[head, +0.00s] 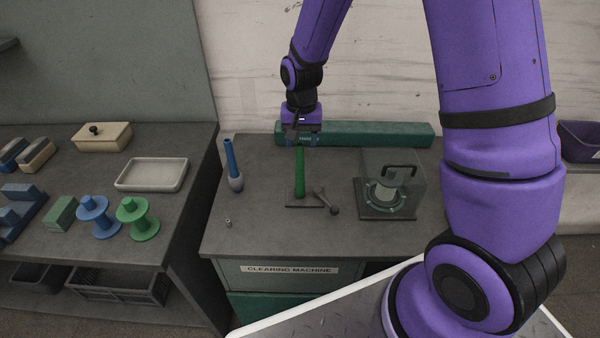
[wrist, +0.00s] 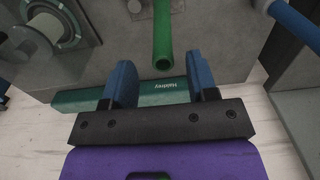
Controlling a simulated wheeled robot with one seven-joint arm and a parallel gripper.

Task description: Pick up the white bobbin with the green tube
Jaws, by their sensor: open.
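A green tube (head: 299,174) stands upright on a small dark plate on the bench, below my gripper. In the wrist view the tube (wrist: 162,35) points its open end at me; its visible length looks bare green, and I cannot tell whether white winding is at its foot. My gripper (head: 303,138) is open and empty, pointing down over the tube. In the wrist view its blue fingers (wrist: 162,82) lie to either side of the tube's line, with the tube end just beyond them. A whitish cylinder (head: 384,192) sits inside a clear box.
The clear box (head: 409,190) with a black handle stands right of the tube. A small lever (head: 327,201) is beside the tube's foot. A blue tube with a pale grey lower part (head: 234,172) stands left. A long green box (head: 370,135) lies behind. The bench front is mostly clear.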

